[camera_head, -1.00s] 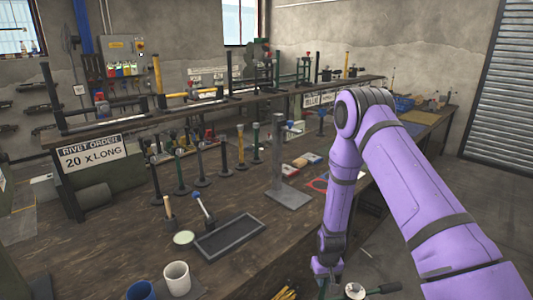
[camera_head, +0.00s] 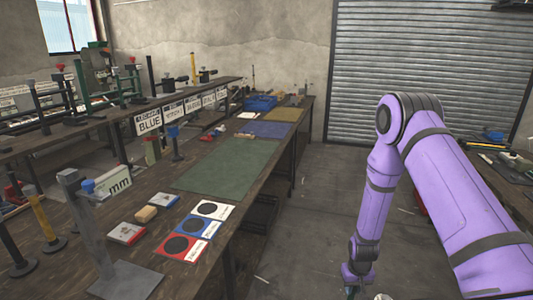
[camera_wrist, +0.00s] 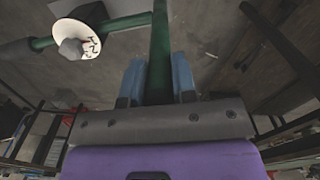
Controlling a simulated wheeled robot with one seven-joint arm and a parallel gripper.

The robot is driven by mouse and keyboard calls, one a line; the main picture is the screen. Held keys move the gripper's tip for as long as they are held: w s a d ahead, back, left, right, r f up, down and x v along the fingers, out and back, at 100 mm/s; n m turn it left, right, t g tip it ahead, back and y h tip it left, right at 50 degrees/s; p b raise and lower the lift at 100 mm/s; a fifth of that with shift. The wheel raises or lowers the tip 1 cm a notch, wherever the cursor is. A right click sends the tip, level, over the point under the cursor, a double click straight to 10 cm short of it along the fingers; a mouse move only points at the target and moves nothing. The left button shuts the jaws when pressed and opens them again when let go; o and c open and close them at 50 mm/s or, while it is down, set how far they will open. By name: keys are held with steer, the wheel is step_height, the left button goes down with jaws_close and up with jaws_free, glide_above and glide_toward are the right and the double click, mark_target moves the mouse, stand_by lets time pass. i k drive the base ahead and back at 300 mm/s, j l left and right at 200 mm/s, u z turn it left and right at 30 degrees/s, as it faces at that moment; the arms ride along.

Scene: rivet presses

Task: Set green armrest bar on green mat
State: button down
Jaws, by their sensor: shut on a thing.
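The green armrest bar (camera_wrist: 160,45) is between the two blue fingers of my gripper (camera_wrist: 158,78) in the wrist view, and my gripper is shut on it. A side piece (camera_wrist: 125,23) of the bar runs left to a white disc (camera_wrist: 90,40) with dark lettering and a grey hexagonal end. In the head view my gripper (camera_head: 352,291) hangs low over the floor, right of the bench, and the bar is mostly cut off by the bottom edge. The green mat (camera_head: 228,166) lies flat and bare on the bench, well away from my gripper.
Blue (camera_head: 264,129) and tan (camera_head: 279,114) mats lie beyond the green mat. Red, blue and white cards (camera_head: 183,246), small boxes (camera_head: 126,233) and a grey metal stand (camera_head: 125,280) are nearer. A raised shelf with signs (camera_head: 173,112) runs along the left. Open floor lies right of the bench.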

mark_target(227, 168)
steer(key=i+l+z, duration=0.15)
steer(key=i+z, duration=0.15)
steer(key=i, duration=0.2)
steer(key=i+z, duration=0.3)
steer(key=i, duration=0.2)
steer(key=i+z, duration=0.1)
steer(key=i, duration=1.95)
steer(key=i+l+u, duration=0.1)
steer(key=u, duration=0.25)
steer(key=i+l+u, duration=0.15)
steer(key=u, duration=0.2)
steer(key=i+l+u, duration=0.15)
steer(key=u, duration=0.2)
steer(key=l+u, duration=0.25)
steer(key=u, duration=0.2)
steer(key=l+u, duration=0.25)
steer(key=u, duration=0.2)
steer(key=l+u, duration=0.25)
steer(key=u, duration=0.2)
